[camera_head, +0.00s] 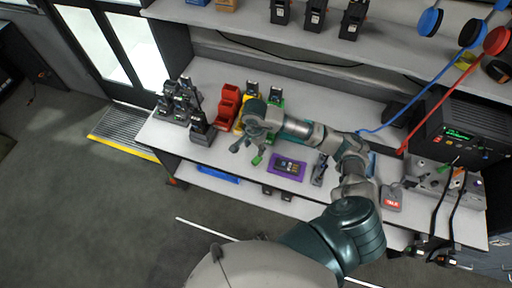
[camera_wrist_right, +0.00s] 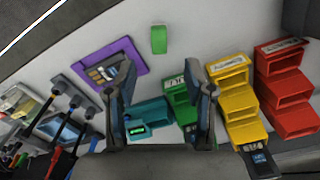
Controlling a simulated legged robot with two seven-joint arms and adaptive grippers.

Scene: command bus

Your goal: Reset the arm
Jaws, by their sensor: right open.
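My right arm reaches from the lower right of the head view over the workbench (camera_head: 222,75). Its gripper (camera_head: 247,143) hangs above the bench near the front edge, left of the purple mat (camera_head: 276,170). In the right wrist view the two fingers of this gripper (camera_wrist_right: 160,98) stand wide apart with nothing held between them. A small green block (camera_wrist_right: 158,39) lies on the bench ahead of the fingers, and it shows beside the gripper in the head view (camera_head: 257,160). My left gripper is not in view.
Red bins (camera_head: 227,105), yellow bins (camera_wrist_right: 238,98) and green bins (camera_wrist_right: 180,95) stand near the gripper. Black radios (camera_head: 200,130) stand at the bench's left. A radio unit (camera_head: 458,135) and red and blue headsets (camera_head: 497,40) are at the right. A shelf (camera_head: 300,38) overhangs the back.

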